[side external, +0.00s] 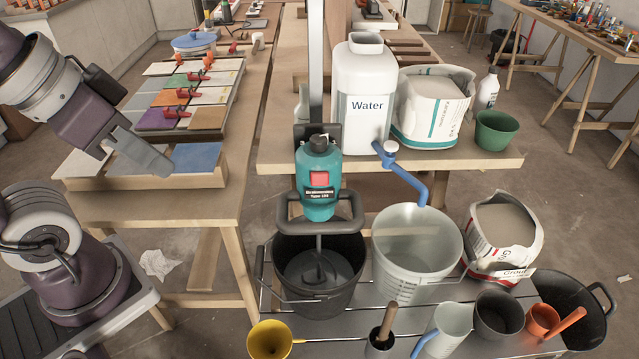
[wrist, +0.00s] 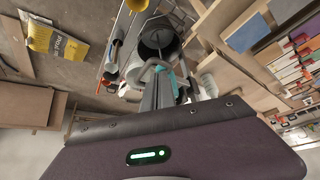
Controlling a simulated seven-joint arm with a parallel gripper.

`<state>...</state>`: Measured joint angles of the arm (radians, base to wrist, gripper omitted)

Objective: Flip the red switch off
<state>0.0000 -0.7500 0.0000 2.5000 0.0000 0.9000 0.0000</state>
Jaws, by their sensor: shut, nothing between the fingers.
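The red switch (side external: 320,179) is a small red square on the front of a teal mixer (side external: 318,205). The mixer stands upright over a black bucket (side external: 325,300), with its shaft in the bucket. My gripper (side external: 160,166) is shut and empty, over the front tile board at the left, well apart from the switch. In the wrist view, part of the teal mixer (wrist: 177,84) shows beyond the grey fingers, next to the black bucket (wrist: 158,36). I cannot make out the switch in the wrist view.
A yellow funnel (side external: 268,340) is in front. The space between my gripper and the mixer looks open.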

